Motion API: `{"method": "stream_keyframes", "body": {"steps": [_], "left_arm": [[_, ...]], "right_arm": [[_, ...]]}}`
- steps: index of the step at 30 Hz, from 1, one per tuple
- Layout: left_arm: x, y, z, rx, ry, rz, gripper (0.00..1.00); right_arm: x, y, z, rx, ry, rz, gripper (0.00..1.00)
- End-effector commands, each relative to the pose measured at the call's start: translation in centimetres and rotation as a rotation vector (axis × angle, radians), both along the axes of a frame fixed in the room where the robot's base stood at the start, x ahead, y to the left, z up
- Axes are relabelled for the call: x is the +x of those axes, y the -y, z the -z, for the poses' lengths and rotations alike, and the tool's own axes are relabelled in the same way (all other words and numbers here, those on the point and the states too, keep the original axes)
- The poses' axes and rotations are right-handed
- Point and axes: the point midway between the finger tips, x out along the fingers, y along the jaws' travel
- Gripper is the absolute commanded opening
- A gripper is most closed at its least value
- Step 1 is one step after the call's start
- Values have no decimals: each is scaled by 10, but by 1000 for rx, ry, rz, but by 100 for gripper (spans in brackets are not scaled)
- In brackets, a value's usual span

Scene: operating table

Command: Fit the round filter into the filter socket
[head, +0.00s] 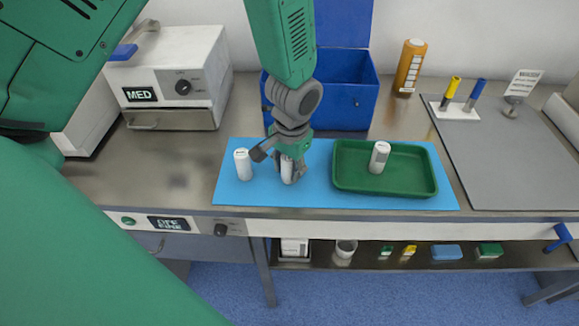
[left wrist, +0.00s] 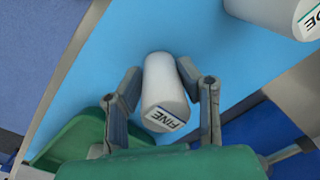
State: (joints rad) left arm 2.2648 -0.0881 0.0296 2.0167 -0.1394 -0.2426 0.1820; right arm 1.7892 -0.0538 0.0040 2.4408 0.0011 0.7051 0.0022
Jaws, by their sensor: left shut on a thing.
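My left gripper (head: 289,168) comes down from above onto the blue mat and is shut on a white round cylinder (head: 288,174). In the left wrist view this cylinder (left wrist: 164,85) sits between the two fingers and its end label reads FINE. It looks upright, at or just above the mat; I cannot tell which. A second white cylinder (head: 242,163) stands on the mat to its left, and it shows in the left wrist view (left wrist: 272,14) at the top right. A third white cylinder (head: 379,157) with a grey lower part stands in the green tray. I cannot identify the filter socket with certainty. My right gripper is not in view.
The green tray (head: 385,192) sits on the right of the blue mat (head: 229,190). A blue open box (head: 350,105) stands behind. A white machine marked MED (head: 204,84) stands at the back left. An orange bottle (head: 411,65) and a grey mat (head: 500,160) are at right.

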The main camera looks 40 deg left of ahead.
Motion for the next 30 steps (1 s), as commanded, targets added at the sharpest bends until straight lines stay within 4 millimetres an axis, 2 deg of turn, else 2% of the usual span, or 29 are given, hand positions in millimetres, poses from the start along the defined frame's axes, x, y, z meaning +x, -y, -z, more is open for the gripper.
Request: {"method": "stream_keyframes", "body": {"steps": [3, 4, 6, 14, 19, 23, 30], "left_arm": [[0, -3, 3, -2, -2, -2, 0], [0, -3, 4, -2, -2, -2, 34], [0, -2, 3, -1, -2, -2, 51], [0, 4, 1, 6, -2, -1, 51], [1, 5, -10, 6, 1, -1, 51], [1, 4, -33, 2, 4, -2, 51], [0, 5, -84, -1, 3, -2, 51]], "right_arm": [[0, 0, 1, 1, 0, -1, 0], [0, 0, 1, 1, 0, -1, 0], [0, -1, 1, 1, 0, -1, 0], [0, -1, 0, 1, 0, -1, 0], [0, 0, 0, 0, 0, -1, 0], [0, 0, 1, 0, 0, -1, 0], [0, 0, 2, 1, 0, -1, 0]]}}
